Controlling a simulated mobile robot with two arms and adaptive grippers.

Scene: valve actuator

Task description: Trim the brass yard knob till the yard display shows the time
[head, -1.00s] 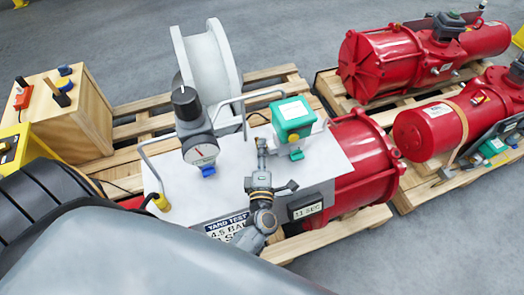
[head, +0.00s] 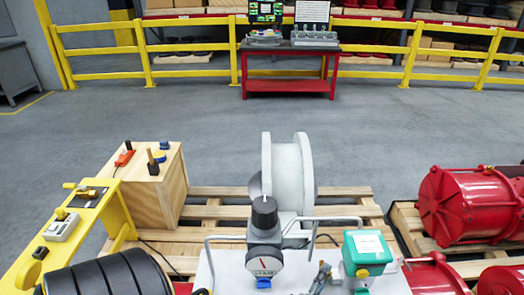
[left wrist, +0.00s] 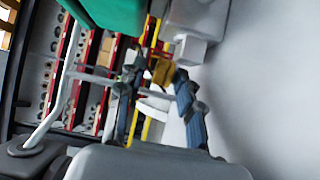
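The yard test panel (head: 225,262) is cut off by the bottom edge of the head view. It bears a gauge (head: 265,264) under a black-topped regulator (head: 264,215), and a green box (head: 366,256). Only the tip of my left gripper (head: 320,277) shows, between the gauge and the green box. In the left wrist view my left gripper (left wrist: 152,88) has its dark fingers apart, with no held object visible between them. A blurred green body (left wrist: 112,14) is close above. I cannot make out the brass knob, and the yard display is outside the head view. My right gripper is not in view.
Metal guard bars (head: 338,219) rise beside the gauge. A white flanged spool (head: 291,175) stands behind on the pallet (head: 215,205). A wooden box (head: 165,195) is left, a red actuator (head: 470,205) right. Open floor reaches the yellow railing (head: 200,72) and red bench (head: 288,86).

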